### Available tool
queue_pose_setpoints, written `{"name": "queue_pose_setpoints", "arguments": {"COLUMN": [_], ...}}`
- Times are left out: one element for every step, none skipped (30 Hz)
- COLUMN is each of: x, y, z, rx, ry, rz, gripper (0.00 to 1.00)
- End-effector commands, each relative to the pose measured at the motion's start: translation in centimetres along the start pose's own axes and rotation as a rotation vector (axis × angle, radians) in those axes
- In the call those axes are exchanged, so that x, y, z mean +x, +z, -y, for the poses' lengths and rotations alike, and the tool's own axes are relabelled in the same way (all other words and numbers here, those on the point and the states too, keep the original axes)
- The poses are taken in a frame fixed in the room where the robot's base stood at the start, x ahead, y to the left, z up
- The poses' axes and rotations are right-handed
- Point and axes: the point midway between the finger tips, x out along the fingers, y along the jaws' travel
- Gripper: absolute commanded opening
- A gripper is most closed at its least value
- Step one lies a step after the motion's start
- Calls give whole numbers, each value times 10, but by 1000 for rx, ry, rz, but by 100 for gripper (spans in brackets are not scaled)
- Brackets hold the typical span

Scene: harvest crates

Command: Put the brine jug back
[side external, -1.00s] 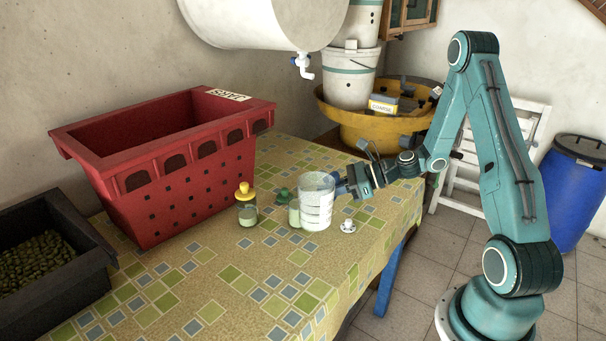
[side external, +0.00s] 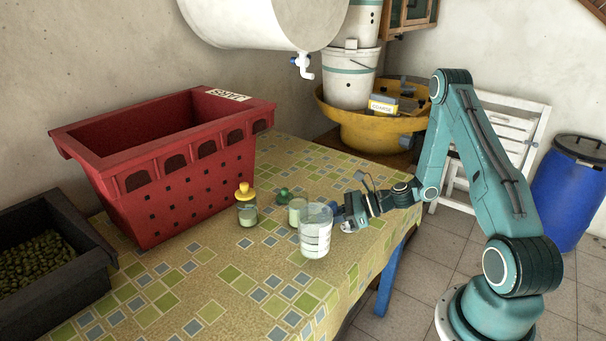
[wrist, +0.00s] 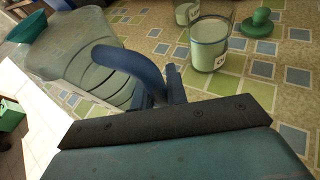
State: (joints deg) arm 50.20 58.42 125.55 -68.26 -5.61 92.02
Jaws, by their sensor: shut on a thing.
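The brine jug (side external: 316,238) is clear with dark level lines and stands out near the front right of the table. In the wrist view the see-through jug (wrist: 75,60) fills the upper left, with its blue handle (wrist: 125,62) toward me. My gripper (side external: 343,210) is shut on the handle from the right; in the wrist view its fingers (wrist: 162,92) show dark around the handle's lower end. The jug looks about upright in the side view. I cannot tell whether its base touches the table. No clear sign of liquid shows in it.
Behind the jug are an open jar (side external: 297,212) of pale content, a green lid (side external: 283,194) and a yellow-topped jar (side external: 246,214). A small white lid (side external: 348,227) lies partly behind my gripper. A red crate (side external: 180,165) stands left. The front tabletop is clear.

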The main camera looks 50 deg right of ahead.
Motion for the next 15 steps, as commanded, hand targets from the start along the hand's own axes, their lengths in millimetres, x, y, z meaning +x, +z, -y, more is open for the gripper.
{"name": "queue_pose_setpoints", "arguments": {"x": [1, 2, 3, 4, 4, 6, 7, 8, 10, 11, 12, 12, 13, 13, 14], "y": [-2, -4, -6, -8, -11, -14, -17, -20, -24, -26, -28, -30, -32, -33, -34], "z": [0, 0, 0, 0, 0, 1, 1, 1, 1, 1, 2, 2, 2, 2, 2], "rx": [1, 2, 2, 2, 2, 2, 3, 3, 3, 3, 2, 1, 1, 1, 1], "ry": [0, 1, 1, 1, 1, 1, 1, 1, 2, 2, 2, 1, 1, 1, 1], "rz": [1, 1, 1, 1, 1, 1, 1, 1, 1, 1, 1, 1, 1, 1, 1], "gripper": [0, 0, 0, 0, 0, 0, 0, 0, 0, 0, 0, 0, 0, 0, 0]}}
